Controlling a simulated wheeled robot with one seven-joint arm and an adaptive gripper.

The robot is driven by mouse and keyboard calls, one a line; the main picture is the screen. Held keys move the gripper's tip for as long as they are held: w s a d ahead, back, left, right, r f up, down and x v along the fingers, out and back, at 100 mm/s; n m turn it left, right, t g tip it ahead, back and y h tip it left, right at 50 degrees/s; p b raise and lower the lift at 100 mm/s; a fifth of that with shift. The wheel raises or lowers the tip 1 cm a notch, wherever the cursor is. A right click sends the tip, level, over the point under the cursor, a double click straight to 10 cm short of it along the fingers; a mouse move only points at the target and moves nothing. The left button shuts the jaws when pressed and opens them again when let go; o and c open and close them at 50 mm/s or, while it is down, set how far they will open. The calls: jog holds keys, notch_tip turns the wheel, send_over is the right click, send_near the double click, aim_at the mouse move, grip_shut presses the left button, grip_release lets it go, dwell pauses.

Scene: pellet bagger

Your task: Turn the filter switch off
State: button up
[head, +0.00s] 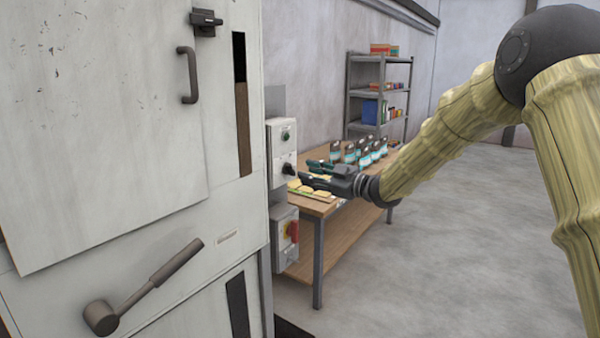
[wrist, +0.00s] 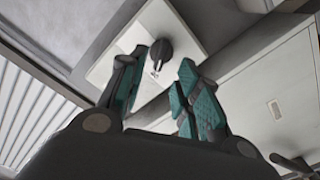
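A grey control box (head: 282,150) is fixed beside the large white machine. It carries a black rotary knob (head: 289,170) below a small green button (head: 286,135). The knob also shows in the wrist view (wrist: 160,52), with small unreadable marking by it. I cannot read which switch is the filter switch. My gripper (head: 304,171) is just right of the knob and points at it. In the wrist view my gripper (wrist: 157,66) has its teal-padded fingers apart, one on each side of the knob's line. Whether either finger touches the knob I cannot tell.
A lower box (head: 286,240) has a red and yellow switch (head: 291,231). The machine's white panel (head: 110,110) has a handle (head: 188,75) and a lever (head: 140,290). A wooden table (head: 325,207) with pouches stands behind my gripper. Floor at right is clear.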

jog(key=v, duration=0.6)
jog(key=shift+f, duration=0.1)
notch_tip(320, 180, down, 16)
jog(key=s+d+m+h, duration=0.1)
jog(key=s+m+h, duration=0.2)
jog(key=m, duration=0.2)
jog(key=s+d+f+m+g+h, duration=0.15)
jog(key=s+f, duration=0.35)
jog(key=f, duration=0.5)
jog(key=s+d+f+m+h, duration=0.1)
jog(key=s+f+m+h, duration=0.2)
jog(key=s+f, duration=0.45)
jog(key=s+d+f+m+h, duration=0.2)
jog(key=s+f+m, duration=0.15)
jog(key=f, duration=0.75)
jog(key=s+d+f+m+g+h, duration=0.1)
jog(key=s+d+f+g, duration=0.1)
jog(key=s+f, duration=0.6)
jog(key=s+d+f+m+g+h, duration=0.1)
jog(key=s+d+f+g+h, duration=0.3)
jog(key=s, duration=0.9)
jog(key=s+f+m+g, duration=0.1)
jog(key=s+f, duration=0.1)
jog(key=s, duration=0.8)
jog(key=s+d+f+m+g, duration=0.1)
jog(key=s+f+g, duration=0.1)
jog(key=s, duration=0.8)
jog(key=shift+d, duration=0.3)
